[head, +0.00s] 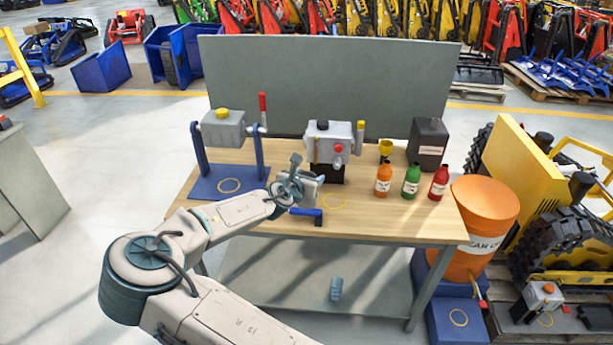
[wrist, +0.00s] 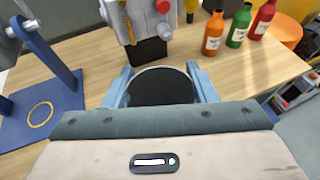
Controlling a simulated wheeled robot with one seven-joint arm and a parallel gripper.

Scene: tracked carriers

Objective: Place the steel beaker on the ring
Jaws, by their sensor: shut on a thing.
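My gripper (head: 299,186) is above the middle of the wooden table and is shut on the steel beaker (head: 313,187). In the wrist view the beaker (wrist: 160,88) shows as a round rim with a dark inside, between the two light blue fingers. Its base is hidden there. The beaker appears apart from both rings.
A grey machine with a red knob (head: 330,145) stands behind the gripper. Orange (head: 383,181), green (head: 411,180) and red (head: 438,183) bottles stand at right, before a dark canister (head: 428,143). A blue-handled object (head: 306,212) lies near the front edge. More rings lie low at right.

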